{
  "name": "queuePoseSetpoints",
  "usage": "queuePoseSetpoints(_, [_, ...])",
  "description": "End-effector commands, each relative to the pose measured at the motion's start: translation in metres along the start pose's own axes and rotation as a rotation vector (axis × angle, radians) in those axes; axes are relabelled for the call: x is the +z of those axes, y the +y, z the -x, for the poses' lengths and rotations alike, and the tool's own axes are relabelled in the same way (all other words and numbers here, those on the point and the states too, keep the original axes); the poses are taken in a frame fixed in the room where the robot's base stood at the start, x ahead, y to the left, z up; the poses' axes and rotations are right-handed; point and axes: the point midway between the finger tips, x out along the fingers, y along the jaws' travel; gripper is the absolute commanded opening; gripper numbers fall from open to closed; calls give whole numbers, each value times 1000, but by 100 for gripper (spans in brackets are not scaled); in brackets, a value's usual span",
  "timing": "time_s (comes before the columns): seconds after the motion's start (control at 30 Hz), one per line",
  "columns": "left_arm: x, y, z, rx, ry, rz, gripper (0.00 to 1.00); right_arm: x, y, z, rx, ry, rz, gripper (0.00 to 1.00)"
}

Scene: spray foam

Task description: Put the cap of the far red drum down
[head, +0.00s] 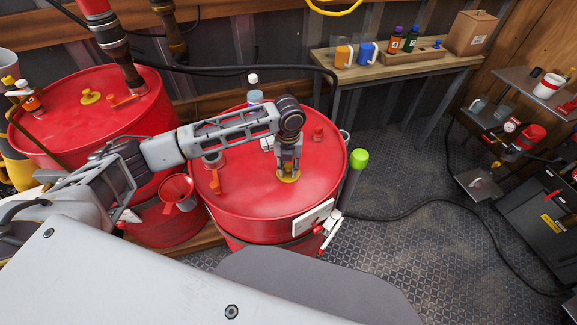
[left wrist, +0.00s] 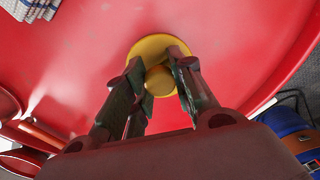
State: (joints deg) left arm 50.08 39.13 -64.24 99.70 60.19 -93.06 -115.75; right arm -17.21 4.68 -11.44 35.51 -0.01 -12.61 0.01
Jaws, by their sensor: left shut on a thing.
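The red drum (head: 245,190) in the middle of the head view has a broad flat lid. My left gripper (head: 288,170) points down over the right part of this lid. It is shut on the knob of a round yellow cap (head: 287,179). In the left wrist view the cap (left wrist: 172,45) shows as a yellow disc between the two fingers (left wrist: 155,80), against the red lid (left wrist: 90,45). I cannot tell whether the cap touches the lid. Another red drum (head: 65,125) stands to the left, with a yellow cap (head: 92,97) on its lid. My right gripper is not in view.
A clear bottle with a white top (head: 254,92) stands at the drum's back edge. A red funnel (head: 176,190) hangs between the drums. A green-topped rod (head: 359,158) rises at the drum's right. A wooden bench (head: 400,68) stands behind. Floor (head: 420,180) is open to the right.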

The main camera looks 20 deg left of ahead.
Motion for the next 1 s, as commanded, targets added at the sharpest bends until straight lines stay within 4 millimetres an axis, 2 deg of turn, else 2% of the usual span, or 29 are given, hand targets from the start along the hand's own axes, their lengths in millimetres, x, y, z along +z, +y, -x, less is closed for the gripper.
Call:
queuePoseSetpoints(0.03, [0, 0, -1, 0, 0, 0, 5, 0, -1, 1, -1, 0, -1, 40])
queuePoseSetpoints(0.07, [0, 0, -1, 0, 0, 0, 28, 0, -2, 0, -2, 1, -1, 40])
queuePoseSetpoints(0.2, [0, 0, -1, 0, 0, 0, 46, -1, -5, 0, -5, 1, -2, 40])
queuePoseSetpoints(0.67, [0, 0, 3, 0, 0, 0, 46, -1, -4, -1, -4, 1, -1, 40])
queuePoseSetpoints(0.87, [1, 0, 19, -1, -3, 0, 46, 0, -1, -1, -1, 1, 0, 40])
queuePoseSetpoints(1.0, [0, 0, 37, -1, -2, 0, 46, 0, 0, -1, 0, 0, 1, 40])
